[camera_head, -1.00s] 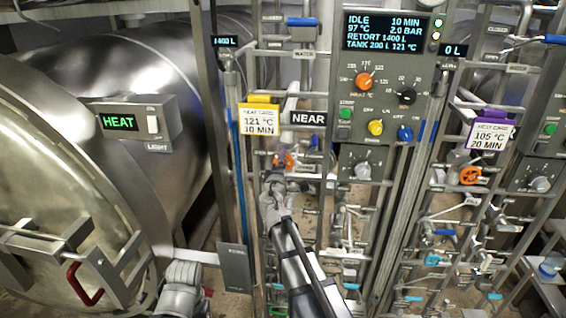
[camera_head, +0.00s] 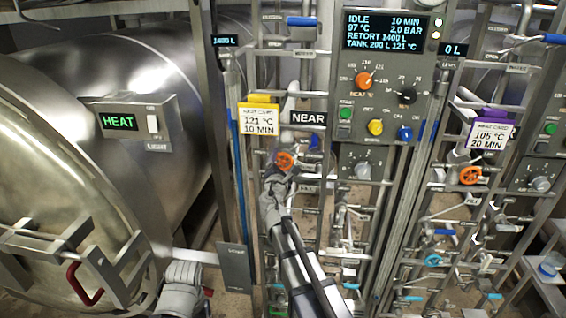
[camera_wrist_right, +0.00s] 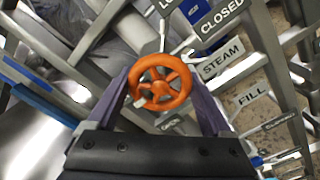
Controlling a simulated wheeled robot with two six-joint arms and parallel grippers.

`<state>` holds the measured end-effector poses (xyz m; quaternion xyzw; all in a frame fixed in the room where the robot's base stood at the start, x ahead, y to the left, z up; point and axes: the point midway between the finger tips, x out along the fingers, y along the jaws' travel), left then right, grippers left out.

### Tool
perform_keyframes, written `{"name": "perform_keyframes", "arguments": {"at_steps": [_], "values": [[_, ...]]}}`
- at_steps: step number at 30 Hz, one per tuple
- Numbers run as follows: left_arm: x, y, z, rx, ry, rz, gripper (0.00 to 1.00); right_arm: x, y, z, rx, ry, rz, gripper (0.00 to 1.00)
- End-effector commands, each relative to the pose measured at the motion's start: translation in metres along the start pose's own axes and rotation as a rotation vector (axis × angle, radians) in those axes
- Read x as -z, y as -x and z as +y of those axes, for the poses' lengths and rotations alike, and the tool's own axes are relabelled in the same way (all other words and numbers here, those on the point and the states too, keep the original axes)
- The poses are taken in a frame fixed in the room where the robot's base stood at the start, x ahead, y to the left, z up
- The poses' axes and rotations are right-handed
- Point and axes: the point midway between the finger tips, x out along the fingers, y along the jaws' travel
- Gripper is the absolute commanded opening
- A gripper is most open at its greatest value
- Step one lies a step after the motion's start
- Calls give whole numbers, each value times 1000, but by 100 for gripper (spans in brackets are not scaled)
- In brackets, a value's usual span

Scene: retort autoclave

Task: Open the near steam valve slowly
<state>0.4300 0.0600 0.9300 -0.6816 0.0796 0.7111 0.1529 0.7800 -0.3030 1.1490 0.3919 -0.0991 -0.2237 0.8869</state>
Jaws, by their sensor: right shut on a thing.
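The near steam valve is a small orange handwheel (camera_head: 285,161) on the pipe rack below the NEAR sign (camera_head: 308,118). My right gripper (camera_head: 281,171) reaches up to it from below. In the right wrist view the orange handwheel (camera_wrist_right: 160,82) sits between the two fingers of the right gripper (camera_wrist_right: 162,95), which are shut on its rim from both sides. A STEAM label and a CLOSED label (camera_wrist_right: 222,18) show beside the wheel there. My left gripper (camera_head: 180,290) is low at the left; its fingers are not clear.
A control panel (camera_head: 385,75) reads IDLE, 97 °C, 2.0 BAR. A yellow-topped card (camera_head: 259,118) reads 121 °C, 10 MIN. A second orange handwheel (camera_head: 470,175) is on the right rack. The steel retort (camera_head: 60,190) fills the left. Pipes crowd the rack.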

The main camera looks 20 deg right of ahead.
Motion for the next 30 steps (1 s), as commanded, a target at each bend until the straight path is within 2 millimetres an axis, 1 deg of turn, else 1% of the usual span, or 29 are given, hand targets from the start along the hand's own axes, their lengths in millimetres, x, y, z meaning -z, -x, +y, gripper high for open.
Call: {"name": "perform_keyframes", "arguments": {"at_steps": [9,21,22,25,30], "values": [[0,-1,0,0,0,0,76,0,2,-1,1,58,1,29],[0,-1,0,0,0,0,76,0,2,-1,0,63,1,29],[0,-1,0,0,0,0,76,0,2,-1,0,63,1,88],[0,-1,0,0,0,0,76,0,2,-1,0,62,1,99],[0,0,0,0,0,0,76,0,1,-1,0,62,1,100]]}}
